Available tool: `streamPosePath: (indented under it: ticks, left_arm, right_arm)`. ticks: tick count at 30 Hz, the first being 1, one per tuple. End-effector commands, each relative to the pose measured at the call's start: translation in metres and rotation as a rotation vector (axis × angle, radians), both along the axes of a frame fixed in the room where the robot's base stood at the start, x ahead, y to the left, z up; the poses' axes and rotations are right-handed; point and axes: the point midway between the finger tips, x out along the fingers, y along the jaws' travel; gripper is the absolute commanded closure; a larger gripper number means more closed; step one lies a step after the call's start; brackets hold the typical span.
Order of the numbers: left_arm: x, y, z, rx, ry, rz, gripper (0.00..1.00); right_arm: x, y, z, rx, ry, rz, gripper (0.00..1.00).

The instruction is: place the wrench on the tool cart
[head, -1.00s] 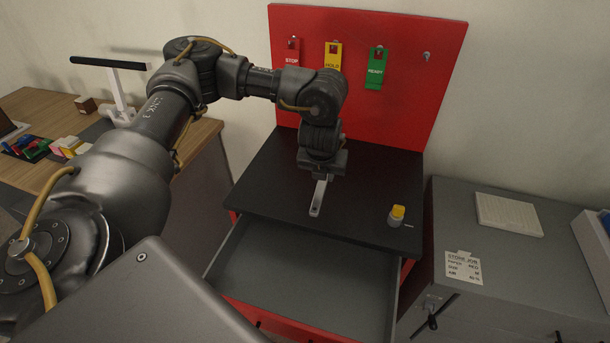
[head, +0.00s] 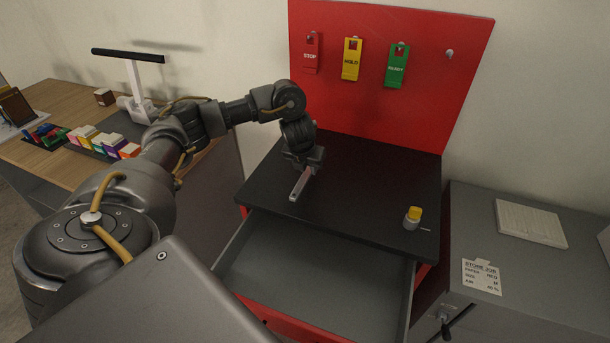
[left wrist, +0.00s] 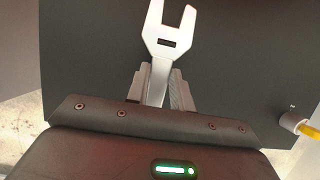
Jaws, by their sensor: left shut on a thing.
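The silver wrench (head: 297,188) is in my left gripper (head: 306,165), over the black top of the red tool cart (head: 360,214). In the left wrist view, the wrench (left wrist: 168,32) points away from me with its open, two-pronged jaw outward. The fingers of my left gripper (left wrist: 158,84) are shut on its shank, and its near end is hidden. The dark cart top (left wrist: 95,60) lies behind it. I cannot tell whether the wrench touches the top. My right gripper is not in view.
The cart's drawer (head: 315,285) is open at the front. Stop, hold and ready tags hang on the red back panel (head: 440,70). A grey cabinet (head: 520,270) is at right. The right half of the top is mostly clear.

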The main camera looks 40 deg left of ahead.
Motion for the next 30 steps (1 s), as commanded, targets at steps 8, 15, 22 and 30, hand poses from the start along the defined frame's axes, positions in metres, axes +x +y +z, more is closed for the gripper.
streamPosePath:
  ticks: [8,15,22,30]
  left_arm:
    - [0.003,0.007,-0.008,0.0,-0.003,0.0,1.0]
    - [0.003,0.01,-0.037,-0.004,0.001,0.0,1.0]
    - [0.003,0.011,-0.043,-0.001,-0.002,-0.001,1.0]
    - [0.003,0.01,-0.043,-0.001,0.0,-0.001,0.6]
  right_arm:
    - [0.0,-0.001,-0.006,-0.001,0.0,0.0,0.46]
    - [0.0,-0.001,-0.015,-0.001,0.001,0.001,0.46]
    - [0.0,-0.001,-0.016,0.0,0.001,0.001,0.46]
    - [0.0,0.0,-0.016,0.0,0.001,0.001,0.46]
